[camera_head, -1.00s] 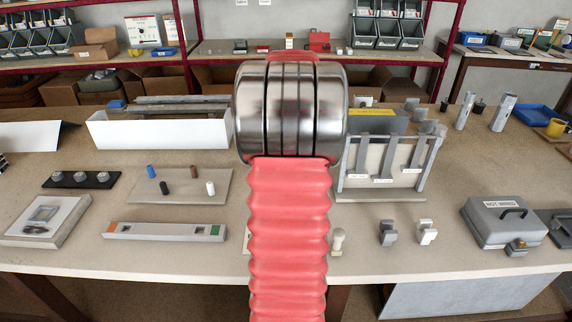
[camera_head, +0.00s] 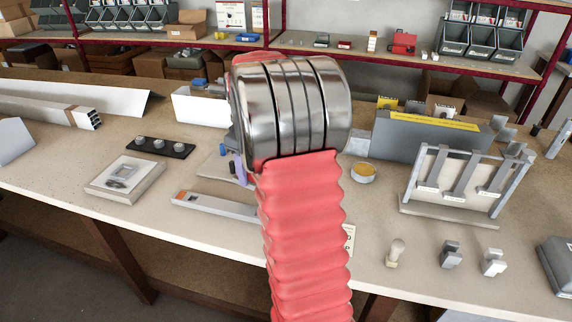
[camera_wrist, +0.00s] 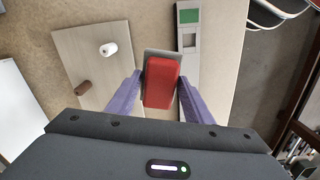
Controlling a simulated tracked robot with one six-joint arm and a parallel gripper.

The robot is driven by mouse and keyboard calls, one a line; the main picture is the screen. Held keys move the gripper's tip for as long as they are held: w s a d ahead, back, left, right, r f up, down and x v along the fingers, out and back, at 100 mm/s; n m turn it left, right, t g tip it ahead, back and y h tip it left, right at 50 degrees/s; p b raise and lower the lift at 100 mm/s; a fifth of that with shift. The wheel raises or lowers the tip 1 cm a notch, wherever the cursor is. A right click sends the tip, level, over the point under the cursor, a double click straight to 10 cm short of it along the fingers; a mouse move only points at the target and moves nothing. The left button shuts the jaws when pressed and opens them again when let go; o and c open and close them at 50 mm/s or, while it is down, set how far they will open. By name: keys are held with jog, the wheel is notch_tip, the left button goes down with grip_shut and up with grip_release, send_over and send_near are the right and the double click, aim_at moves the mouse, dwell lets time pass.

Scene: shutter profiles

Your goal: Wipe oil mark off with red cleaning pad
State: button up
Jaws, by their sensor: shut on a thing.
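My gripper (camera_wrist: 159,88) is shut on the red cleaning pad (camera_wrist: 161,80), with one purple finger on each side of it. The pad is a red block with a grey part along its far edge. In the wrist view it is over the gap between a beige board and a grey strip; I cannot tell whether it touches anything. In the head view my red arm hides the pad, and only a bit of a purple finger (camera_head: 240,171) shows.
The grey strip (camera_head: 213,207) has a green end (camera_wrist: 189,16).

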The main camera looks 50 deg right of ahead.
jog(key=w+a+m, duration=0.1)
jog(key=w+a, duration=0.2)
jog(key=a, duration=0.6)
jog(key=w+a+f, duration=0.1)
jog(key=w+a, duration=0.1)
jog(key=a, duration=0.8)
jog(key=w+a+f+m, duration=0.1)
jog(key=w+a, duration=0.2)
jog(key=a, duration=0.7)
jog(key=shift+w+a+m, duration=0.15)
jog(key=shift+w+m, duration=0.15)
